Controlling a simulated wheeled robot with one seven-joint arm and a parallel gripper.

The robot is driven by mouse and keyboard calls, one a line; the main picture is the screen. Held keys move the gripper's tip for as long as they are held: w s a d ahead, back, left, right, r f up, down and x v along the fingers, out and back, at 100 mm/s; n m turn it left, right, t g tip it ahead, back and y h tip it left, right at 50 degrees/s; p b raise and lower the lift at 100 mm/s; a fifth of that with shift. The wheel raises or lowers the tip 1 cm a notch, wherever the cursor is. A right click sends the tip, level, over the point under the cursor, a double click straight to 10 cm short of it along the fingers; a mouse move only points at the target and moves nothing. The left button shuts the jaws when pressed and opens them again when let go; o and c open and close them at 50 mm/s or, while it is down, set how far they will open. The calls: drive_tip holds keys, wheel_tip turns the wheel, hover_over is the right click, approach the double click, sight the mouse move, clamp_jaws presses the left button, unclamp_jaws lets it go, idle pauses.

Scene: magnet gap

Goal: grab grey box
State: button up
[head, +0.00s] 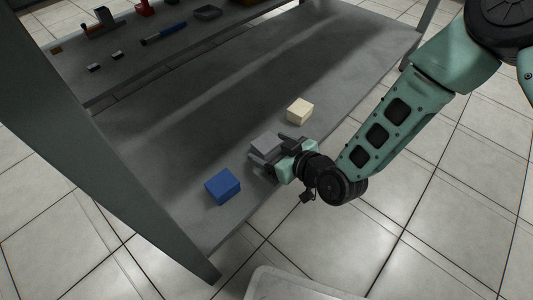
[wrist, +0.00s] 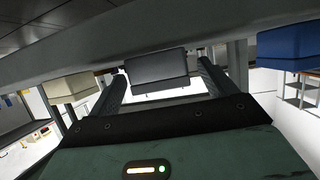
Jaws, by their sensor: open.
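The grey box (head: 267,143) sits on the lower grey shelf, between a blue box and a cream box. My gripper (head: 266,157) is at the shelf's front edge, right at the grey box, with its jaws open. In the wrist view the grey box (wrist: 157,68) shows between the two spread fingers of my gripper (wrist: 160,82). Gaps show between the box's sides and the fingers. The lower part of the box is partly hidden by my gripper in the head view.
A blue box (head: 222,186) stands to the left of the grey box, and a cream box (head: 300,111) to the right. Both are close to my gripper. The lower shelf (head: 200,130) is bare behind them. The upper shelf (head: 120,60) holds several tools. A shelf post (head: 100,170) rises at left.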

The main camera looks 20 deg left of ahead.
drive_tip(key=shift+b+x, duration=0.4)
drive_tip(key=shift+x, duration=0.65)
drive_tip(key=shift+w+a, duration=0.1)
drive_tip(key=c, duration=1)
